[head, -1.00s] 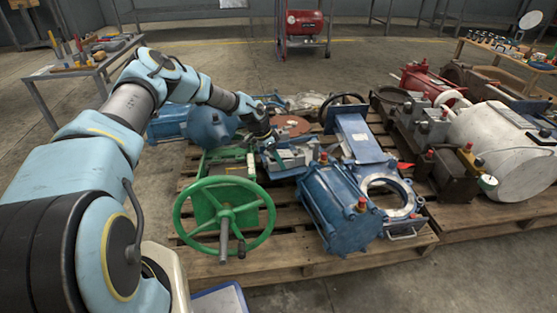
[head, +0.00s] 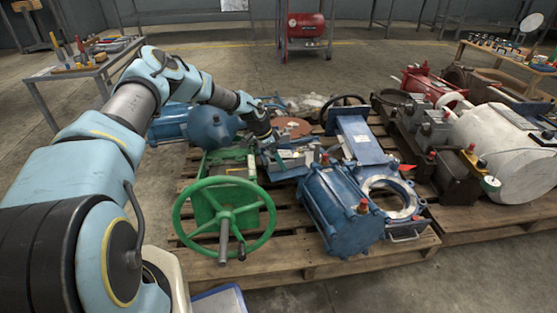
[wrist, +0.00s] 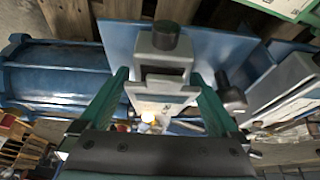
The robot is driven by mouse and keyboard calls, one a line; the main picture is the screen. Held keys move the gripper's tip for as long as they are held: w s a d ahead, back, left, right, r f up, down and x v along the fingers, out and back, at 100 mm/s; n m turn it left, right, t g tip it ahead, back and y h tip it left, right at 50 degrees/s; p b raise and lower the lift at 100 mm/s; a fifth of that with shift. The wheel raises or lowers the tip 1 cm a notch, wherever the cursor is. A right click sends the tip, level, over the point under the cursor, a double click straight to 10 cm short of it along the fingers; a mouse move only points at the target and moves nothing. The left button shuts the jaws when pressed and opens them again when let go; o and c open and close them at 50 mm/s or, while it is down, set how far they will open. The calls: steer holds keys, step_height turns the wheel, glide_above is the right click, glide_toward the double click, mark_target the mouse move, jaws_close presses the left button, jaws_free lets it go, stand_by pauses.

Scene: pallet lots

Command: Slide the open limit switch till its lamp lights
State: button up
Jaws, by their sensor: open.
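In the wrist view a grey switch housing (wrist: 164,62) with a black round cap (wrist: 166,34) stands on a blue plate. A pale labelled face (wrist: 160,105) lies below it. My gripper (wrist: 162,78) is open, with one green finger on each side of the housing; I cannot tell whether they touch it. In the head view my gripper (head: 268,144) is low among the valves, and the switch is too small and covered to make out.
A green valve with a handwheel (head: 222,209) stands in front of my gripper. A blue cylinder body (head: 338,210) and a pale ring flange (head: 392,197) are to the right. A white motor (head: 505,150) sits on the right pallet. Open floor lies behind the pallets.

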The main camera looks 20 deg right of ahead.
steer(key=p+v, duration=0.2)
steer(key=v, duration=0.8)
steer(key=shift+a+r, duration=0.15)
steer(key=shift+r, duration=0.15)
steer(key=shift+r, duration=0.1)
